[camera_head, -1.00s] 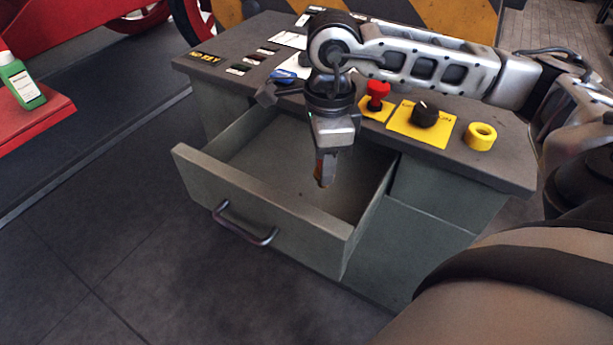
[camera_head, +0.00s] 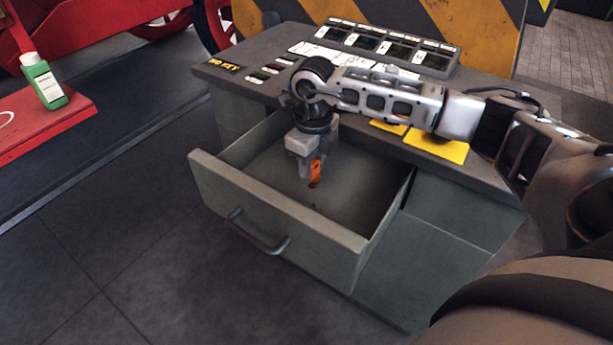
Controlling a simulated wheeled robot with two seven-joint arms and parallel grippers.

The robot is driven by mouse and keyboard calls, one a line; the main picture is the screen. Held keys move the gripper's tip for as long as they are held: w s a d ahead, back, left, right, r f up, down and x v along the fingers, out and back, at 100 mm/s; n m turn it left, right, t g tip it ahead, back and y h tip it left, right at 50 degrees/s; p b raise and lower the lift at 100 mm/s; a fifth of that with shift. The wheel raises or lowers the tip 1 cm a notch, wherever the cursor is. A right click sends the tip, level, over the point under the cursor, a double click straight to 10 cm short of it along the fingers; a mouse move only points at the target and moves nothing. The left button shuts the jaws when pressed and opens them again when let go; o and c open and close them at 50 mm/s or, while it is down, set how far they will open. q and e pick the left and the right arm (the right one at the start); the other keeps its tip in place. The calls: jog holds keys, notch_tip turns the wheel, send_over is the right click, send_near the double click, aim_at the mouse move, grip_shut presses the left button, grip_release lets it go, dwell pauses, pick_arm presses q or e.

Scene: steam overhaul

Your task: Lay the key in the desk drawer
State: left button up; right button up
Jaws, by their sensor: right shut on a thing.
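The desk drawer (camera_head: 275,213) is pulled open at the front of the grey desk. Its inside looks empty apart from a small dark spot on its floor. My right gripper (camera_head: 310,178) points down over the open drawer, with its fingertips below the level of the desk top. It is shut on a small orange piece (camera_head: 315,172), which I take to be the key; the fingers hide most of its shape. I cannot tell whether it touches the drawer floor. My left gripper is not in view.
The desk top (camera_head: 480,178) carries a row of dark slots (camera_head: 390,45), white papers and a yellow plate (camera_head: 435,145), partly behind my right arm. A green bottle (camera_head: 43,82) stands on a red platform (camera_head: 50,120) at left. The floor before the drawer is clear.

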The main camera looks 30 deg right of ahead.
jog(key=shift+w+f, duration=0.95)
jog(key=shift+f, duration=0.2)
notch_tip(320, 180, down, 3)
jog(key=shift+w, duration=0.1)
jog(key=shift+f, duration=0.1)
jog(key=shift+f, duration=0.1)
jog(key=shift+f, duration=0.15)
jog(key=o, duration=1)
